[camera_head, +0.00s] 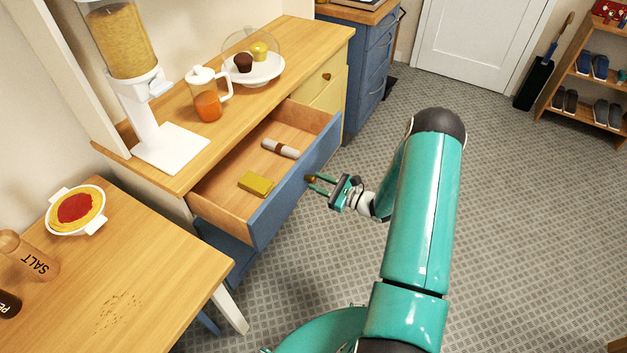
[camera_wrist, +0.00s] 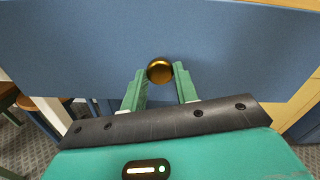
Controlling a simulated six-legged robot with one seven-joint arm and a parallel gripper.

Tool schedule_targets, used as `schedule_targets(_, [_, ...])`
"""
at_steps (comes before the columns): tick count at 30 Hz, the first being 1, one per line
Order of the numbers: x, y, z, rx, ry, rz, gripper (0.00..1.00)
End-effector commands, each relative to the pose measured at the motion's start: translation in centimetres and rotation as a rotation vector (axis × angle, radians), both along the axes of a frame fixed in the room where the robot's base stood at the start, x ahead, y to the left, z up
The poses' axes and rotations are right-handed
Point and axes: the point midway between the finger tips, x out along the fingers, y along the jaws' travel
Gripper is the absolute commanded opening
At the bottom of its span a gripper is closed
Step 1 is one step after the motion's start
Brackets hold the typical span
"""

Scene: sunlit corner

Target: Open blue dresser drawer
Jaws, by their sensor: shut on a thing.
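The blue dresser drawer (camera_head: 297,190) is pulled out from under the wooden dresser top (camera_head: 205,150). Its wooden inside shows a yellow block (camera_head: 256,184) and a rolled light cloth with a brown band (camera_head: 281,148). My gripper (camera_head: 312,184) is at the drawer's blue front, with its fingers around the round brass knob (camera_head: 311,178). In the wrist view the knob (camera_wrist: 160,70) sits between the two green fingertips, against the blue front (camera_wrist: 80,60). My gripper is shut on the knob.
A cereal dispenser (camera_head: 143,110), an orange jug (camera_head: 208,105) and a domed cake stand (camera_head: 255,72) stand on the dresser. A wooden table (camera_head: 140,270) is at the lower left. Patterned floor (camera_head: 500,200) is clear at the right.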

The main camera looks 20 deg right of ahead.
Motion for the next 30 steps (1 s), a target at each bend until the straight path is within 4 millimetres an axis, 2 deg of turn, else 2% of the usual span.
schedule_targets(9, [-0.1,0.0,-0.1,-0.001,0.002,0.0,0.0])
schedule_targets(10, [-0.1,0.0,-0.1,-0.001,0.002,0.0,0.32])
schedule_targets(13, [-0.1,0.0,-0.1,-0.001,0.002,0.0,0.51])
schedule_targets(23, [-0.2,-0.2,0.0,-0.001,0.001,0.0,0.52])
schedule_targets(26, [-0.9,-0.7,-0.1,-0.001,0.001,-0.001,0.52])
schedule_targets(30, [-2.7,-2.2,0.0,-0.002,0.002,-0.004,0.52])
